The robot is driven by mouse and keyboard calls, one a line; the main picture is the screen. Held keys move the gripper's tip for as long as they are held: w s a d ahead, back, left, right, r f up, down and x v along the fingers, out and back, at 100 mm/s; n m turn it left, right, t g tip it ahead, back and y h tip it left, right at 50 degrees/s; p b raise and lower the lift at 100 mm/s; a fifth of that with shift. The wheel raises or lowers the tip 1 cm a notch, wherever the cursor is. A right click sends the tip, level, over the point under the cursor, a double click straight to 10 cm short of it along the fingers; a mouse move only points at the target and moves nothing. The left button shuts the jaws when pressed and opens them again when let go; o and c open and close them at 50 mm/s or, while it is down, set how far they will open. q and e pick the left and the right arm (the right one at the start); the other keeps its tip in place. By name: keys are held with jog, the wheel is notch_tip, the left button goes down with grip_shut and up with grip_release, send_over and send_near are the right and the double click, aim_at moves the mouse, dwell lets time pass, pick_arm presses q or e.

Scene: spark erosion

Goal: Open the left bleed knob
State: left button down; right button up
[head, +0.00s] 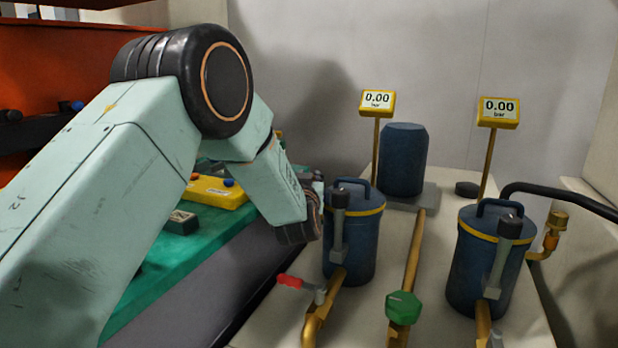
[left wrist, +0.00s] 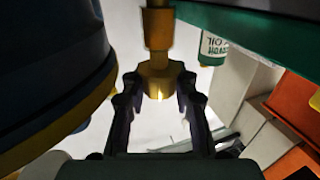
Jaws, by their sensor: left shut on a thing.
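The left bleed knob (left wrist: 159,88) is a brass fitting with a stem above it in the left wrist view. My left gripper (left wrist: 157,96) has its two dark fingers on either side of this knob and is shut on it. In the head view my left arm comes in from the left and its wrist ends beside the left blue canister (head: 352,235). The fingers and the left knob are hidden there. A similar brass fitting (head: 557,222) shows on the far side of the right canister (head: 487,262). My right gripper is not in view.
Two yellow gauges, left (head: 377,100) and right (head: 498,112), both read 0.00 bar. A red-handled lever (head: 290,282) and a green knob (head: 403,307) sit on brass pipes in front. A green-topped bench (head: 165,268) lies left. A black hose (head: 560,197) runs right.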

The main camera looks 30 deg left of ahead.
pick_arm(q)
jog(key=shift+f, duration=0.1)
jog(key=c, duration=1.1)
grip_release()
jog(key=shift+s, duration=0.1)
jog(key=shift+o, duration=0.4)
jog(key=v, duration=1.2)
